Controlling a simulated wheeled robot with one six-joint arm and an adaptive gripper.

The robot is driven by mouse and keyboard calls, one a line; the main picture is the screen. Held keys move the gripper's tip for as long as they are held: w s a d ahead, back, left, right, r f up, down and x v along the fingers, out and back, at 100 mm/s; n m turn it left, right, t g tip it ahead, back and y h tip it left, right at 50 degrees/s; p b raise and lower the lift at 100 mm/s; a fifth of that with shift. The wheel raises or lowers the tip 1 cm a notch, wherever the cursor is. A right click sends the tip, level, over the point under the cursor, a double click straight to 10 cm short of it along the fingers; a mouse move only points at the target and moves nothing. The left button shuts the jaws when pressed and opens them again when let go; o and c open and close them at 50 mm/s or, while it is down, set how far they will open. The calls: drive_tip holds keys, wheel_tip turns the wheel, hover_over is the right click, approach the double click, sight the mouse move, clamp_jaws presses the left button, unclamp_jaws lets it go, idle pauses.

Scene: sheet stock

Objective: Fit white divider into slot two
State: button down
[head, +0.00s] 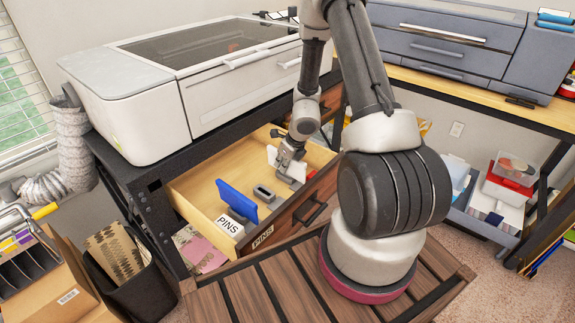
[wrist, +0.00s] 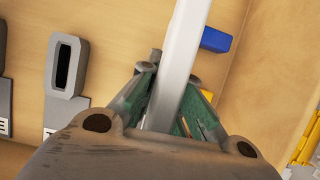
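My gripper (head: 288,164) is low inside the open drawer, shut on the white divider (head: 272,155). In the wrist view the white divider (wrist: 182,60) runs up between the green fingers (wrist: 172,100). Its lower edge is hidden by the gripper, so I cannot tell whether it sits in a slot. A grey slot holder (head: 264,194) with an empty dark slot stands beside the gripper; it also shows left of the divider in the wrist view (wrist: 64,65).
The wooden drawer (head: 205,172) is open under a white machine (head: 190,80); its front (head: 290,215) stands close to my arm. In the wrist view a small blue block (wrist: 215,40) lies right of the divider. A black bin (head: 145,295) stands at lower left.

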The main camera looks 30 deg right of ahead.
idle(0.5)
drive_tip(key=shift+r, duration=2.5)
